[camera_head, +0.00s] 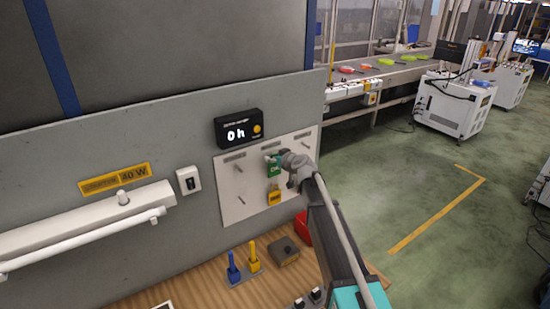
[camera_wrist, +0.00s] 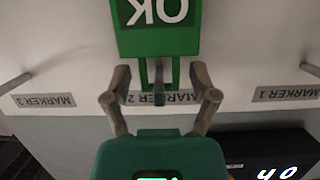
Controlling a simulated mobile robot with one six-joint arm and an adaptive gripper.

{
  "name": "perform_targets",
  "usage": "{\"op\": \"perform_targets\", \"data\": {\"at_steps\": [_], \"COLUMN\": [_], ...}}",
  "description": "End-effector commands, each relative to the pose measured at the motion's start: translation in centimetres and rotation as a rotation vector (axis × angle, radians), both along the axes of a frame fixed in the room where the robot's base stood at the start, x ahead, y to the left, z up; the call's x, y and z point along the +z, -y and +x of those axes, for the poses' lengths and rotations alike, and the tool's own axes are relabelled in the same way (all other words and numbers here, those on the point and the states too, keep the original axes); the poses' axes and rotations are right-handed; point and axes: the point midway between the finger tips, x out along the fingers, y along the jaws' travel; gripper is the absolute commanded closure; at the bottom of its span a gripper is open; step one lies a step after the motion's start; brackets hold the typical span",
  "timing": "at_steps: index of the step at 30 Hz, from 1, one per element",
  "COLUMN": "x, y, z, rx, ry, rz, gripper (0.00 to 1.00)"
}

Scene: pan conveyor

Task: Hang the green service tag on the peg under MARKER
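The green service tag (camera_wrist: 155,30), with white "OK", shows at the top of the wrist view, inverted. Its narrow loop is near the MARKER 2 label (camera_wrist: 130,99), and a peg appears to pass through it. In the head view the green tag (camera_head: 273,168) is at the middle column of the white peg board (camera_head: 232,210). My gripper (camera_wrist: 160,78) has its two fingers on either side of the loop, with gaps visible, so it looks open. In the head view my gripper (camera_head: 286,161) partly covers the tag's upper right.
A yellow tag (camera_head: 274,196) hangs just below the green one. Bare pegs stand near MARKER 3 (camera_wrist: 45,101) and MARKER 1 (camera_wrist: 287,93). A black display box (camera_head: 238,130) is above the board. Blue and yellow upright items (camera_head: 243,264) stand on the wooden bench.

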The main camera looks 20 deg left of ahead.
Motion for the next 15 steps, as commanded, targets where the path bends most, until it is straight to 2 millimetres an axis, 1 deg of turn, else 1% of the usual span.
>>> {"op": "perform_targets", "data": {"at_steps": [15], "x": [0.24], "y": [0.18], "z": [-0.17], "rx": [0.000], "ry": [0.000], "rz": [0.000], "gripper": [0.17]}}
